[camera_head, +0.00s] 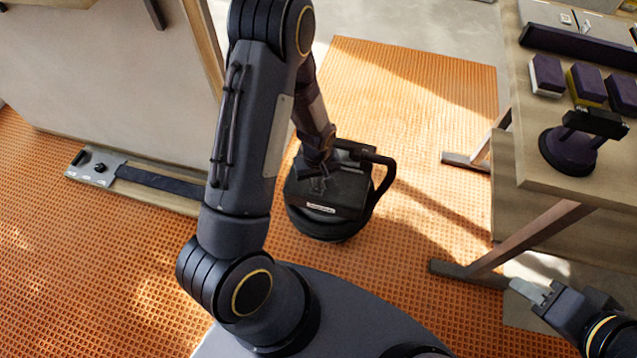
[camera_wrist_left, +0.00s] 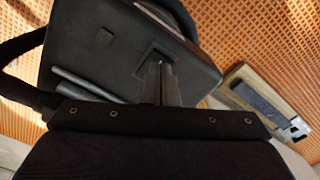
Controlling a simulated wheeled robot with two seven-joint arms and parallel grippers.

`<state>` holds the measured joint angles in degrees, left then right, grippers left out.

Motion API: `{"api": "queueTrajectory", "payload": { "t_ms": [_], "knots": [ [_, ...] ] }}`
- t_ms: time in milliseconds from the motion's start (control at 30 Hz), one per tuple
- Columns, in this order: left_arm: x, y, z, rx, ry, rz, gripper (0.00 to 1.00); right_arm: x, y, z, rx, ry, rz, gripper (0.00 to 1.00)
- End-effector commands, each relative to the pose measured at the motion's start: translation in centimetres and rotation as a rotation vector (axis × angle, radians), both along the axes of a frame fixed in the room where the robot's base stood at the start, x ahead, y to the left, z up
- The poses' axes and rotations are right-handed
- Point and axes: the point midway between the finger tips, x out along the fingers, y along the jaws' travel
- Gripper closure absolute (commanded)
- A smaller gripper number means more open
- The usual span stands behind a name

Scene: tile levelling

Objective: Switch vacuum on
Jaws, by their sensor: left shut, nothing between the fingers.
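The vacuum (camera_head: 326,209) is a dark, round-based machine with a black handle, standing on the orange floor. Its dark top also fills much of the left wrist view (camera_wrist_left: 110,45), with a recessed area near the fingertips. My left gripper (camera_head: 318,180) reaches down over the top of the vacuum. In the left wrist view its fingers (camera_wrist_left: 161,80) are together and empty, with the tips at the recess. I cannot tell whether they touch it, and the switch itself is not clear. My right gripper (camera_head: 530,290) is at the lower right, away from the vacuum; its jaw gap is unclear.
A wooden bench (camera_head: 540,160) at the right carries several purple-topped blocks (camera_head: 587,84) and a dark suction-cup tool (camera_head: 568,150). A long levelling bar (camera_head: 150,182) lies on the floor by the pale panel (camera_head: 110,80) at the left. Orange floor beyond the vacuum is clear.

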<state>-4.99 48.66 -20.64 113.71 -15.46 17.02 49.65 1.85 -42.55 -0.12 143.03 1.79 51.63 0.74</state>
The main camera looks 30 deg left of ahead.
Motion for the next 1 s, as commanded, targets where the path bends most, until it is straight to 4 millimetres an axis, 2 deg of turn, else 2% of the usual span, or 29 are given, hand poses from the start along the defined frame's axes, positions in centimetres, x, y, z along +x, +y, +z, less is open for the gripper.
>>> {"api": "queueTrajectory", "payload": {
  "t_ms": [1000],
  "knots": [
    [0.0,0.0,-1.1,0.000,0.000,0.000,1.00,0.0,0.0,-0.9,0.000,0.000,0.000,0.64]
  ]
}}
